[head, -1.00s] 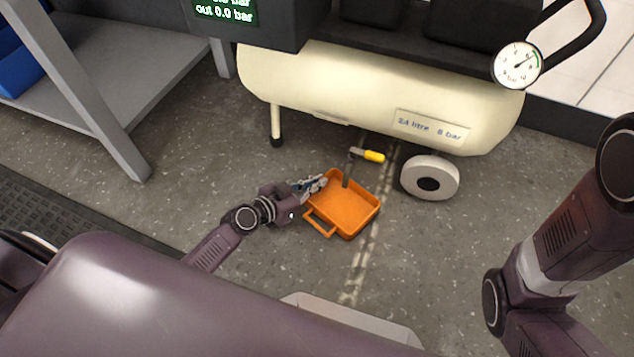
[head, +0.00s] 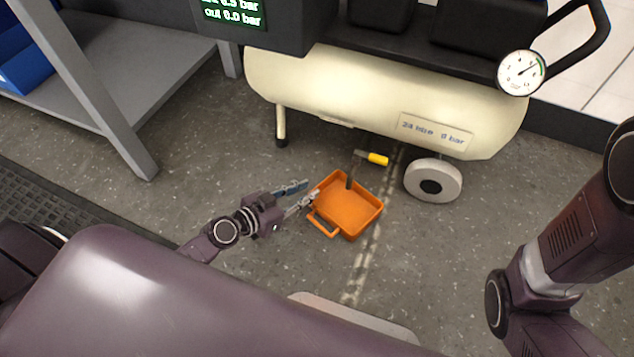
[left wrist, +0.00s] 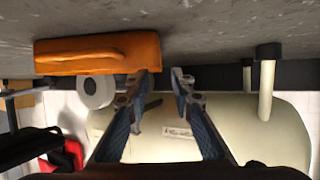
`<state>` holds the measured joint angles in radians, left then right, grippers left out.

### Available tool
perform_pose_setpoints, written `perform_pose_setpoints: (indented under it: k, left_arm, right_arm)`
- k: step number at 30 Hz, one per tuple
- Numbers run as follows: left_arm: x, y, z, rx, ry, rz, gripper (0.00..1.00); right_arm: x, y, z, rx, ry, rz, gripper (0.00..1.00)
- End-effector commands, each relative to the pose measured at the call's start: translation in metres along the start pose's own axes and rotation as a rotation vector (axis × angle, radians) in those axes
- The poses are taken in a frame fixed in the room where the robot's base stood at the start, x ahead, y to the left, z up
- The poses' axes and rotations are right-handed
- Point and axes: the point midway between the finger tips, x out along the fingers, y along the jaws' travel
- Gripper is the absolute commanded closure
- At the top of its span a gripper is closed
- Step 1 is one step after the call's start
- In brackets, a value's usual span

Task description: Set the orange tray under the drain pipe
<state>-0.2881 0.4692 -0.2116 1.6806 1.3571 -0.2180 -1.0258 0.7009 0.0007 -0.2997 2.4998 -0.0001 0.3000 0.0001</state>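The orange tray (head: 347,217) lies flat on the floor in front of the compressor, its handle toward my base; it also shows in the left wrist view (left wrist: 75,57). The dark drain pipe (head: 351,177) with a yellow-handled valve (head: 378,159) comes down from under the tank. Its lower end appears over the back part of the tray in the head view; the exact gap is unclear. My left gripper (head: 312,189) is open and empty, with its fingertips just left of the tray's left rim. The left wrist view shows the spread fingers (left wrist: 160,75). My right gripper is out of view.
The cream compressor tank (head: 350,90) stands behind on a leg (head: 281,125) and a wheel (head: 433,181). A grey shelf unit (head: 130,100) is at left. A pressure gauge (head: 521,72) sits at right.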

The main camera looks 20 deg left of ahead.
Motion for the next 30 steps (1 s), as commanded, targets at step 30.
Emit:
perform_pose_setpoints:
  k: [30]
  left_arm:
    - [-0.022, 0.004, -0.167, 0.055, 0.328, -0.05, 0.78]
  right_arm:
    - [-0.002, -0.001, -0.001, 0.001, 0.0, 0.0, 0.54]
